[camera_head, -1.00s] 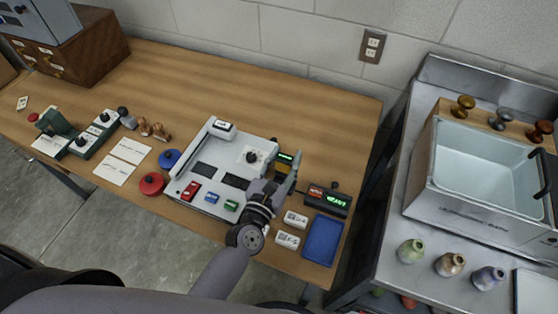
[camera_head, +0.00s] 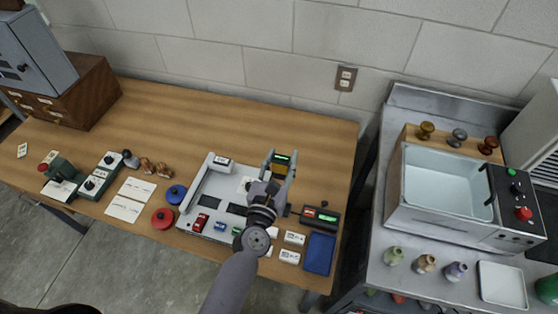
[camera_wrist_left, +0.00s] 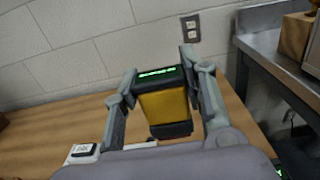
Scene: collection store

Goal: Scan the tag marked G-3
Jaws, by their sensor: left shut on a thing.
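A yellow and black handheld scanner (camera_head: 280,170) with a green lit display is between the fingers of my left gripper (camera_head: 281,164), above the back right of a grey-white board (camera_head: 187,222). In the left wrist view, the gripper (camera_wrist_left: 160,88) is shut on the scanner (camera_wrist_left: 163,105) from both sides. Small white tags with dark print, one (camera_head: 294,238) above another (camera_head: 289,257), lie right of my wrist. A third white piece is partly hidden by it. Their markings are too small to read, so I cannot tell which is G-3. My right gripper is out of view.
A dark box with a red and green display (camera_head: 320,217) stands right of the gripper, behind a blue tray (camera_head: 320,254). Red (camera_head: 164,218) and blue (camera_head: 176,194) round knobbed pieces lie left of the board. The back of the wooden table (camera_head: 230,120) is clear.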

